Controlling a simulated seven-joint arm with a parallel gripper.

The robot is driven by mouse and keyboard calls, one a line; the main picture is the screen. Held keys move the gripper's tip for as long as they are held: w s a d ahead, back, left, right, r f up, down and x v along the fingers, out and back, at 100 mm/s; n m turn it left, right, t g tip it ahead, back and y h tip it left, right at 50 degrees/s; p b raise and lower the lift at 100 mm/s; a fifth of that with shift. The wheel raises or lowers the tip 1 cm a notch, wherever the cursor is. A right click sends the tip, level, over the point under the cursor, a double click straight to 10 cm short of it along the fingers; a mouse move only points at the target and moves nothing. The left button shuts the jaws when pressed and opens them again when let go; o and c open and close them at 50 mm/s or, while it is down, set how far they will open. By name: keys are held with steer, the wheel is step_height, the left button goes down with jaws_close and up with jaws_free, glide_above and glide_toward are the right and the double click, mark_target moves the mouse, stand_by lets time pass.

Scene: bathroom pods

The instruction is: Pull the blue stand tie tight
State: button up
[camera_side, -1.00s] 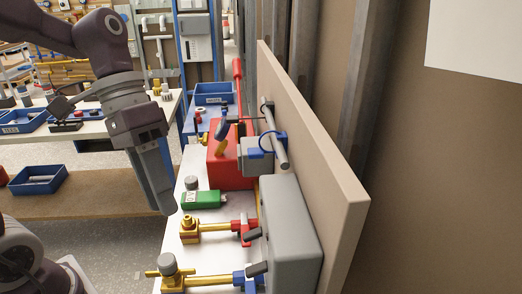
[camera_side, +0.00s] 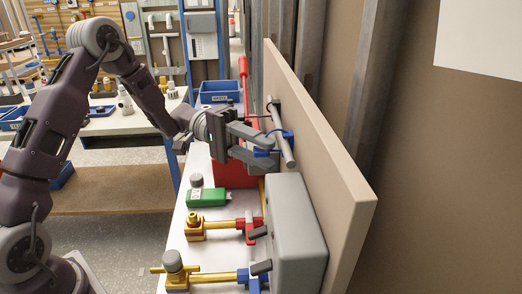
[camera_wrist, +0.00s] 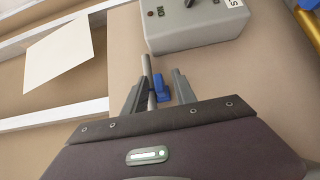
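The blue stand tie (camera_side: 287,134) is looped around a grey pipe (camera_side: 285,150) mounted along the tan board in the side view. A blue block of it (camera_side: 264,153) sits between my fingers. My gripper (camera_side: 274,154) reaches the pipe from the left with its two fingers apart. In the wrist view the blue tie (camera_wrist: 161,88) stands beside the pipe (camera_wrist: 149,80), between the open fingers of my gripper (camera_wrist: 158,88). I cannot tell whether either finger touches the tie. Part of the tie is hidden by my fingers in the side view.
The tan board (camera_side: 345,185) rises close behind the pipe. A grey box (camera_side: 298,225) is fixed nearer the side camera.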

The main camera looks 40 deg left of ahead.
jaws_close()
stand_by(1.4)
